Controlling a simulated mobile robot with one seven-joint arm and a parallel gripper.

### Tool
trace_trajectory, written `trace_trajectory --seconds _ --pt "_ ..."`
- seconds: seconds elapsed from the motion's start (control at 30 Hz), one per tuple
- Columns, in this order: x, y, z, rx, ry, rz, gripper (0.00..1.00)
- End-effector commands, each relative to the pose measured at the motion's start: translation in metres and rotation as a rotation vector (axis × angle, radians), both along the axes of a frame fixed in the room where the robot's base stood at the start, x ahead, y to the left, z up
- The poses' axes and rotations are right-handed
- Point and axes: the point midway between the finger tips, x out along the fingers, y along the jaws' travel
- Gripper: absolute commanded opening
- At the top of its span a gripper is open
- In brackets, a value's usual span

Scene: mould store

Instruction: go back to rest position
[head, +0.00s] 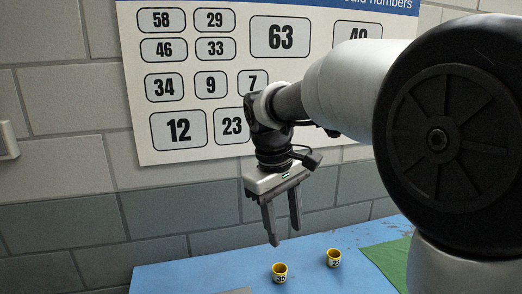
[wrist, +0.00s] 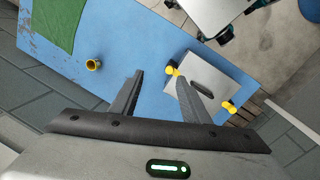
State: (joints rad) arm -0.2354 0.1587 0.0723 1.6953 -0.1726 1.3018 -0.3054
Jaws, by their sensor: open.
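My gripper (head: 286,236) is open and empty, with its fingers pointing down above the blue table (head: 190,272). In the wrist view, its two fingers (wrist: 160,77) are spread apart with only tabletop between them. A yellow and black numbered cup (head: 280,272) stands below the gripper in the head view. A second such cup (head: 333,258) stands to its right. The wrist view shows one cup (wrist: 93,64) clear of the fingers, while a yellow item (wrist: 172,70) is partly hidden by the right finger.
A green cloth (head: 390,262) lies on the table's right part; it also shows in the wrist view (wrist: 55,22). A grey plate (wrist: 205,78) lies on the table, with another yellow item (wrist: 229,106) at its edge. A number poster (head: 190,105) hangs on the block wall behind.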

Motion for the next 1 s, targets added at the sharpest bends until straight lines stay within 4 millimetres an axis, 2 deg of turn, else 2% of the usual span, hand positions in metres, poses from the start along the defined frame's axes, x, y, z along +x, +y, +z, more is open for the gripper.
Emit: trace_trajectory --seconds 0.03,0.2,0.4,0.5,0.7,1.0 --pt "-0.019 -0.016 0.015 0.025 -0.052 -0.058 0.42" --pt "-0.078 -0.053 0.034 0.119 -0.208 -0.252 0.42" --pt "-0.141 -0.08 0.028 0.232 -0.374 -0.464 0.42" --pt "-0.161 -0.087 0.02 0.274 -0.433 -0.537 0.42" --pt "-0.178 -0.092 0.011 0.316 -0.486 -0.606 0.42" --pt "-0.178 -0.092 0.01 0.316 -0.487 -0.607 0.42"
